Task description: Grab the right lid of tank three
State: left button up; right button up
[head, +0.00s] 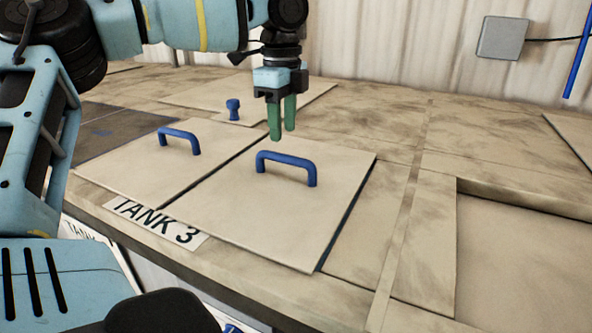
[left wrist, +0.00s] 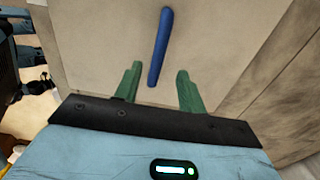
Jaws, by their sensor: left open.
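The right lid of tank three (head: 285,215) is a flat beige panel with a blue bar handle (head: 286,164) standing on it. The left lid (head: 165,165) lies beside it with its own blue handle (head: 180,137). A "TANK 3" label (head: 155,223) is on the edge in front of them. My left gripper (head: 282,136) points down with green fingers apart, above and just behind the right lid's handle. In the left wrist view the blue handle (left wrist: 161,47) lies ahead, in line with the gap between the open fingers (left wrist: 155,88). My right gripper is not in view.
A blue knob (head: 233,106) stands on a panel behind the lids. A recessed area (head: 525,265) lies at the right. A grey box (head: 503,38) with a cable is on the back wall. The worktop between lid and recess is clear.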

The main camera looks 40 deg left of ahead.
aim_at(286, 157)
pick_arm(q)
jog(key=shift+s, duration=0.2)
jog(key=shift+s+d+f, duration=0.1)
jog(key=shift+s+f, duration=0.05)
jog(key=shift+f, duration=0.1)
jog(key=shift+w+d+f+p, duration=0.1)
jog(key=shift+w+f+p, duration=0.1)
jog(key=shift+f, duration=1.6)
jog(key=shift+w+f+p, duration=0.1)
jog(key=shift+f+p, duration=0.05)
jog(key=shift+f, duration=1.65)
grip_shut()
jog(key=shift+r, duration=0.15)
